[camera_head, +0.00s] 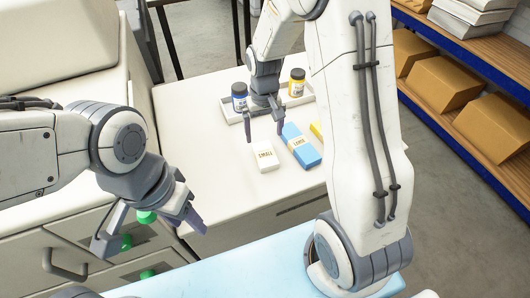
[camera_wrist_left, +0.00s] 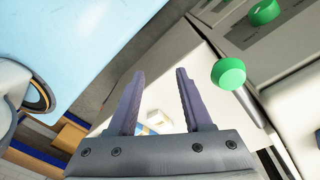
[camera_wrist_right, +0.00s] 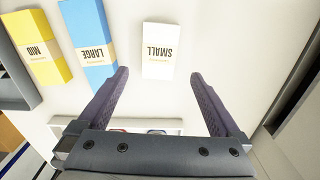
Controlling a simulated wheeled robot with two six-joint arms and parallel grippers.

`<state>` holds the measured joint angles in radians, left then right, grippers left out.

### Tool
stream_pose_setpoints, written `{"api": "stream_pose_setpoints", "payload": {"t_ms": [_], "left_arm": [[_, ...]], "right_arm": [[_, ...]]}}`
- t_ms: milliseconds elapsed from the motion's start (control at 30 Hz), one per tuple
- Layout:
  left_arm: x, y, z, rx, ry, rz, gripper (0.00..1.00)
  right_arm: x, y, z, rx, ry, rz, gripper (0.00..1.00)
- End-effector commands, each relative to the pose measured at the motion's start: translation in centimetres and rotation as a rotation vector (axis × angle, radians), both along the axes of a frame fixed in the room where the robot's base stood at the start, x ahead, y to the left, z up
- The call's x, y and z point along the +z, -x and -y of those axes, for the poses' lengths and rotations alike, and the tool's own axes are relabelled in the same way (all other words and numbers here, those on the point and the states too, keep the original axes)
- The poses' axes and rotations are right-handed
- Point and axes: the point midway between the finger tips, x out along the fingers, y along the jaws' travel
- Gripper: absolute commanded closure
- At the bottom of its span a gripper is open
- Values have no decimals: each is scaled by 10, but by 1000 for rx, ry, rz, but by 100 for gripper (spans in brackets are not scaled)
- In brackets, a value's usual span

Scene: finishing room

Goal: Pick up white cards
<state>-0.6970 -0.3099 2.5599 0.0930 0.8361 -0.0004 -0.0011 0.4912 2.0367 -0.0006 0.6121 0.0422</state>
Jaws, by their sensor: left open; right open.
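The white cards (camera_head: 264,157) are a small white block with a printed band, lying flat on the white table. In the right wrist view they read "SMALL" (camera_wrist_right: 158,52) and lie just beyond the fingertips, centred a little left of the gap. My right gripper (camera_head: 265,139) is open and empty, pointing down just behind the white cards, apart from them. My left gripper (camera_head: 150,232) is open and empty in front of the cabinet drawers, well away from the cards. The left wrist view shows its open fingers (camera_wrist_left: 158,72).
Blue cards marked "LARGE" (camera_wrist_right: 89,42) lie left of the white ones in the right wrist view, then yellow "MID" cards (camera_wrist_right: 36,48). Behind stands a white tray (camera_head: 226,111) with a blue jar (camera_head: 239,98) and a yellow jar (camera_head: 297,83). The table left of the white cards is clear.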

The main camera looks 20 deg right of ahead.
Motion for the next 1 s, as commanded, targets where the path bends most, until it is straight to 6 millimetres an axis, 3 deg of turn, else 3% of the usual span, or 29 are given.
{"api": "stream_pose_setpoints", "payload": {"t_ms": [200,433,700,1000], "left_arm": [[1,0,0,0,0,0,50],[4,0,0,0,0,0,50],[10,0,0,0,0,0,50],[10,0,0,0,0,0,50]], "right_arm": [[-34,2,2,-2,0,-5,0],[-52,3,2,-2,0,-5,0],[-90,4,3,-2,0,-4,0],[-95,4,2,-2,-1,-1,0]]}}
